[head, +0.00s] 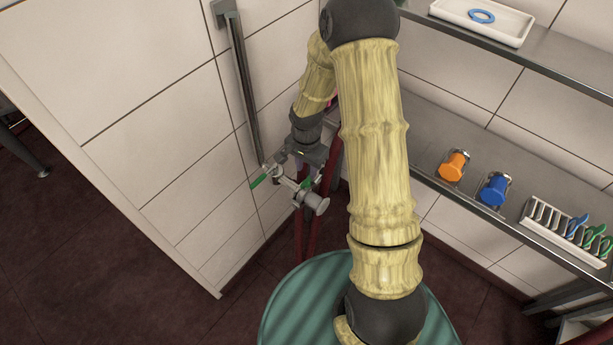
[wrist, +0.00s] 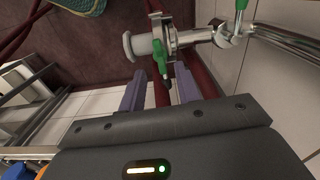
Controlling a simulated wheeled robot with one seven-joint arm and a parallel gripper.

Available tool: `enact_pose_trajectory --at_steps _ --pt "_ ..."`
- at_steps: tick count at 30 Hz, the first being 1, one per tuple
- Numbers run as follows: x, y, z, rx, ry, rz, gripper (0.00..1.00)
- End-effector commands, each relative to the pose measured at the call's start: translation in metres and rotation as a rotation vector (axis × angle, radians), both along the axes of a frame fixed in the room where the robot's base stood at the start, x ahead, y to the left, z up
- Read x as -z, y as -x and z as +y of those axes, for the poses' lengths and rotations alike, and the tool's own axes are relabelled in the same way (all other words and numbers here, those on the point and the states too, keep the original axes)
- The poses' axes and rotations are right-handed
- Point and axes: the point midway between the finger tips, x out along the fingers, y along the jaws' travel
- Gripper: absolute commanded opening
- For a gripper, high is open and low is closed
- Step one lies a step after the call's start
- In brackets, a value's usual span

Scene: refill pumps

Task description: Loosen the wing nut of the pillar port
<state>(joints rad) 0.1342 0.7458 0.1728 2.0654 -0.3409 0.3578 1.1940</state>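The pillar port (head: 316,203) is a grey metal stub on the wall pipe at the left of my arm; in the wrist view its round end (wrist: 128,47) points left. A clamp (wrist: 171,38) sits around the stub. The green wing nut (wrist: 160,58) hangs on the clamp, pointing toward my gripper, and shows small in the head view (head: 306,184). My gripper (wrist: 160,88) is open and empty. Its two purple-grey fingers lie on either side of the wing nut's line, with the nut just ahead of their tips. I see no contact.
A green valve lever (wrist: 240,12) stands on the pipe beside the port. Dark red hoses (head: 327,185) run down behind the gripper. At the right, a shelf holds an orange cap (head: 453,166), a blue cap (head: 494,189) and a white rack (head: 560,237). A green drum top (head: 300,300) is below my arm.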

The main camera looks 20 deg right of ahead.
Motion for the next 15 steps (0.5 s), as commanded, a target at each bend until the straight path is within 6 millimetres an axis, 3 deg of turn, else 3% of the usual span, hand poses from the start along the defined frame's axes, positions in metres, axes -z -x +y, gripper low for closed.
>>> enact_pose_trajectory --at_steps 6,15 --pt "0.035 0.000 0.000 -0.001 0.001 0.002 0.33" --pt "0.053 0.000 0.000 0.000 0.000 -0.001 0.33"
